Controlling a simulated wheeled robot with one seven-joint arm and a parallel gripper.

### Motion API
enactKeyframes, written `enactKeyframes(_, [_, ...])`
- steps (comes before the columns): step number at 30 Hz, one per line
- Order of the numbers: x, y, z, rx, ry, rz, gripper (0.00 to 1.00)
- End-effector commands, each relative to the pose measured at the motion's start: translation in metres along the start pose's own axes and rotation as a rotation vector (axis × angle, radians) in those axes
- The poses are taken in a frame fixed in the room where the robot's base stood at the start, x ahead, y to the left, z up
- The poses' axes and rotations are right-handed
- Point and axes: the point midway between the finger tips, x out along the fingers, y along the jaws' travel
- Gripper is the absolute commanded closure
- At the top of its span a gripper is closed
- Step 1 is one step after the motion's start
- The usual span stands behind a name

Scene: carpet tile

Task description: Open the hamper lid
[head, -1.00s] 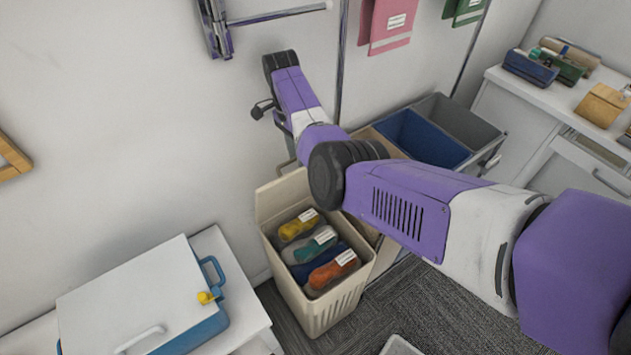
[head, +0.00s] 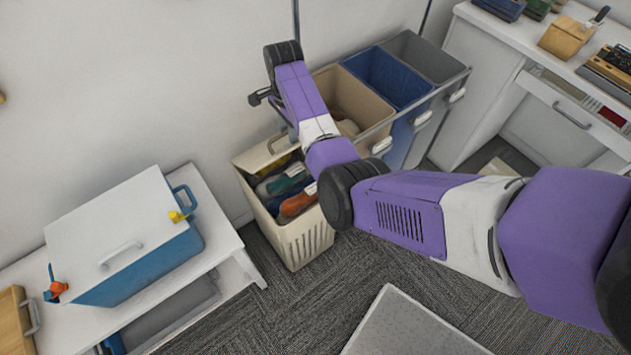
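The cream hamper (head: 306,238) with slatted sides stands on the carpet against the wall, left of the bins.
Beige, blue (head: 392,80) and grey bins in a metal frame stand right of the hamper. A white table (head: 215,235) with a blue and white cooler (head: 125,240) is at left. A white counter (head: 540,60) is at right. A grey speckled panel (head: 410,325) lies in front.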

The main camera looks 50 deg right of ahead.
Motion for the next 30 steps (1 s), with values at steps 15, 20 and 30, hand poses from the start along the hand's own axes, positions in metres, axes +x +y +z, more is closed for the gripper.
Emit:
enactKeyframes(15, [0.066, 0.067, 0.000, -0.001, 0.001, 0.003, 0.67])
enactKeyframes(20, [0.090, 0.087, 0.000, 0.000, 0.000, 0.003, 0.67])
enactKeyframes(30, [0.121, 0.114, -0.004, 0.000, -0.001, 0.001, 0.67])
